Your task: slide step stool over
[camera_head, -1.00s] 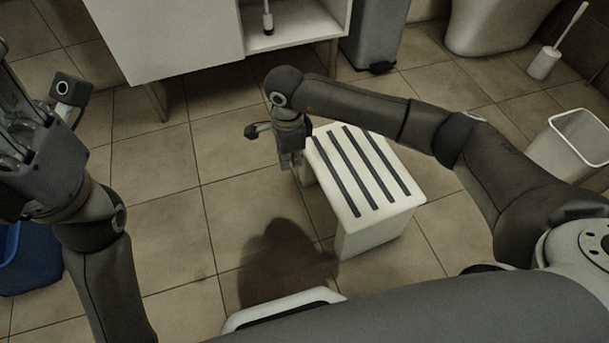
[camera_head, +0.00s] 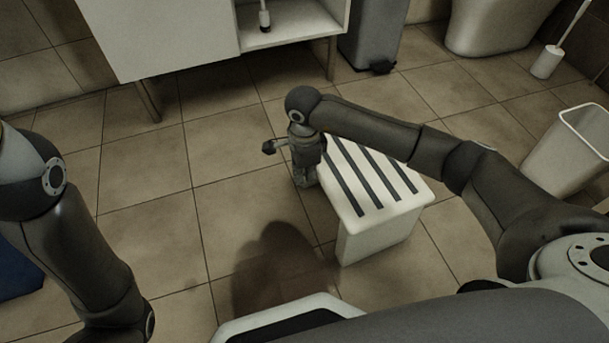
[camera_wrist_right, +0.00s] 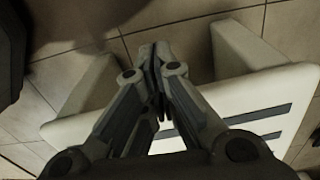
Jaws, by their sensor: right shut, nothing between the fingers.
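The step stool (camera_head: 350,205) is white with dark strips along its top. It stands upright on the tiled floor in the middle right of the head view. My right gripper (camera_head: 305,181) is low beside the stool's left side, and my right forearm hides part of the stool's far edge. In the right wrist view my right gripper (camera_wrist_right: 156,48) is shut with nothing between its fingers, in front of the stool (camera_wrist_right: 255,92). Whether the fingers touch the stool is unclear. My left gripper is out of view.
A white cabinet (camera_head: 165,35) and a grey pedal bin (camera_head: 372,38) stand at the back. A white bin (camera_head: 570,150) and a toilet brush holder (camera_head: 546,62) are at the right. A blue container (camera_head: 18,268) is at the left edge. The floor left of the stool is clear.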

